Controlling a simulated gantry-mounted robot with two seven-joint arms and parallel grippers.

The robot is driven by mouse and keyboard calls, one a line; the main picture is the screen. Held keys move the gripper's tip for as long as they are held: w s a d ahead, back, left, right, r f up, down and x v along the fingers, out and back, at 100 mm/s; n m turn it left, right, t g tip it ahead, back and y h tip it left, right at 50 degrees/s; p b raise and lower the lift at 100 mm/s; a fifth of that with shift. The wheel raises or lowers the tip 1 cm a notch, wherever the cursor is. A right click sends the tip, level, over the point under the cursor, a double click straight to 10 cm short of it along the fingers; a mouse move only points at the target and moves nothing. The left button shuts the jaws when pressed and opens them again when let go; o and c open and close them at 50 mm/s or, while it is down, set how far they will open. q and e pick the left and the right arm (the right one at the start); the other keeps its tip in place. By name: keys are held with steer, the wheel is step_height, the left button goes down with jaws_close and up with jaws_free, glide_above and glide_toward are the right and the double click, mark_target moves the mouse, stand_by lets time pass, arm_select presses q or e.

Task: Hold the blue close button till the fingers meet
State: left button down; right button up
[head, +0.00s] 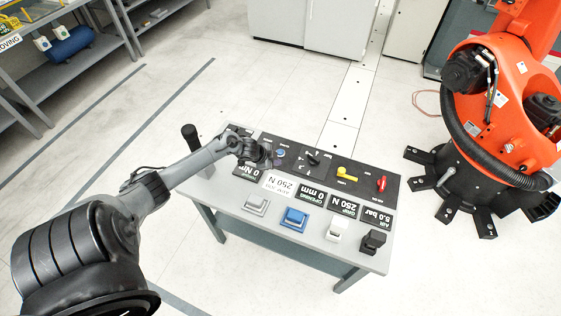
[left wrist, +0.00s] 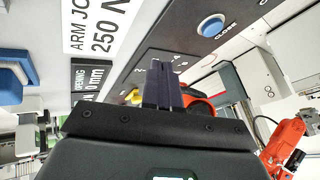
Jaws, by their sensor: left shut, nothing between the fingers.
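The blue close button (head: 281,153) sits on the black panel at the back left of the grey table. It shows large in the left wrist view (left wrist: 210,27), with the word CLOSE beside it. My left gripper (head: 270,160) is just beside the button in the head view. In the left wrist view its dark fingers (left wrist: 163,84) are together, with nothing between them. They appear below and left of the button, with a gap in the picture; I cannot tell their height above the panel. The opening display (head: 312,193) seems to read 0 mm.
On the grey table (head: 240,208) are a black knob (head: 313,158), a yellow switch (head: 347,175), a red control (head: 382,183), a blue block (head: 294,218) and a black upright handle (head: 190,136). A large orange robot (head: 505,100) stands at the right. Shelves stand at the left.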

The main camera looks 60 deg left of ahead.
arm_select(q)
steer(key=w+a+r+y+b, duration=0.1)
steer(key=w+a+r+b, duration=0.15)
steer(key=a, duration=0.35)
step_height(320, 180, up, 3)
steer(key=t+b, duration=0.2)
steer(key=b, duration=0.1)
glide_above(279, 153)
steer(key=shift+a+r+y, duration=0.1)
steer(key=shift+y, duration=0.3)
arm_select(e)
step_height(279, 153, down, 7)
steer(key=shift+w+d, duration=0.15)
steer(key=shift+w, duration=0.15)
arm_select(q)
steer(key=shift+f, duration=0.2)
arm_select(e)
steer(key=shift+f, duration=0.2)
arm_select(q)
step_height(279, 153, down, 7)
steer(key=b, duration=0.7)
steer(key=shift+r, duration=0.15)
steer(key=shift+f+b, duration=0.35)
steer(key=shift+f, duration=0.55)
arm_select(e)
step_height(279, 153, down, 7)
steer(key=shift+f, duration=0.2)
arm_select(q)
steer(key=shift+f, duration=0.2)
